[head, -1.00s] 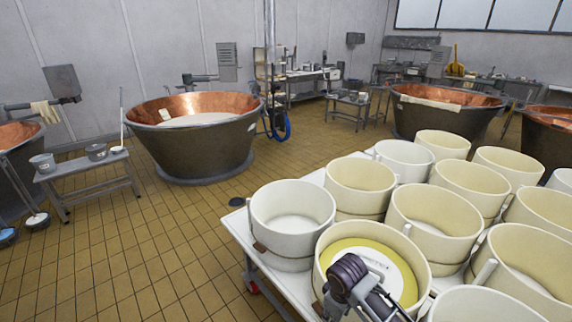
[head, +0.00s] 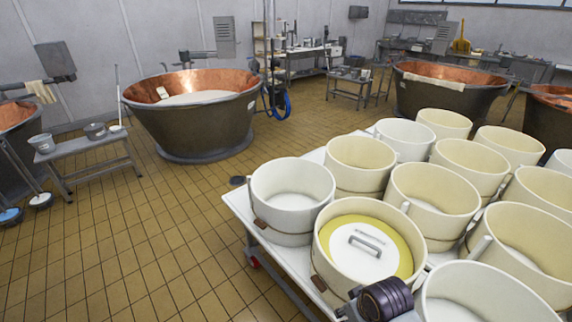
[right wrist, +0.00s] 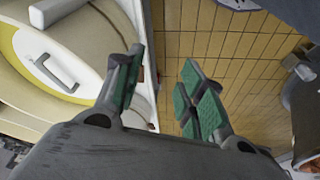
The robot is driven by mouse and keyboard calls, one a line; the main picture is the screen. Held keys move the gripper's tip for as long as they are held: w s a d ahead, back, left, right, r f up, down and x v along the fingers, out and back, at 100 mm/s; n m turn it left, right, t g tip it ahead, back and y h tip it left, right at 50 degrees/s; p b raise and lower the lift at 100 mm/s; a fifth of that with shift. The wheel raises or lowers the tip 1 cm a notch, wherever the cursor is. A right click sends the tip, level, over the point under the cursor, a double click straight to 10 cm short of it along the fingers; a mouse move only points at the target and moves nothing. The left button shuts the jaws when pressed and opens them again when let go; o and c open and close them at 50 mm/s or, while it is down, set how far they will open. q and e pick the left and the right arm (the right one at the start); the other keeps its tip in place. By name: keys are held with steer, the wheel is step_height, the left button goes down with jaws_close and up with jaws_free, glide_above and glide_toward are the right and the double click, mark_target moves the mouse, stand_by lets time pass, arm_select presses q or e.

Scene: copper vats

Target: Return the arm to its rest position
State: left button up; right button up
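My right gripper (right wrist: 163,78) is open in the right wrist view, with green pads on its fingers and nothing between them. The tiled floor shows behind the gap. A white and yellow lid with a grey handle (head: 372,246) sits inside a round cream mould (head: 328,283) on the table. The lid also shows at the upper left of the right wrist view (right wrist: 38,50), apart from the fingers. In the head view only a dark joint of my arm shows at the bottom edge, in front of the mould. My left gripper is not in view.
A white wheeled table (head: 240,208) holds several open round moulds (head: 292,185) close together. Copper vats stand behind, one at the left (head: 205,125) and one at the right (head: 440,105). A small bench (head: 85,150) is at the left. The tiled floor (head: 150,240) left of the table is clear.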

steer(key=shift+s+d+r+m, duration=0.55)
steer(key=shift+s+d+m, duration=0.55)
steer(key=shift+s+d, duration=1.15)
step_height(320, 180, down, 38)
steer(key=s+d+f+h+b, duration=0.1)
steer(key=s+d+b, duration=0.1)
steer(key=b, duration=0.3)
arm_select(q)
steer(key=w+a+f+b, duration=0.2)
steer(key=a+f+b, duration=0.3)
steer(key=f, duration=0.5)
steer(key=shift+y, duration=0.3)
arm_select(e)
steer(key=s+d+f, duration=0.3)
steer(key=s+f, duration=0.7)
steer(key=f, duration=0.2)
steer(key=s+d+f+g, duration=0.1)
steer(key=s+d+f, duration=0.2)
steer(key=s+f, duration=0.7)
steer(key=shift+s+d+f+n+g, duration=0.3)
steer(key=shift+s+f, duration=0.05)
steer(key=shift+f, duration=0.6)
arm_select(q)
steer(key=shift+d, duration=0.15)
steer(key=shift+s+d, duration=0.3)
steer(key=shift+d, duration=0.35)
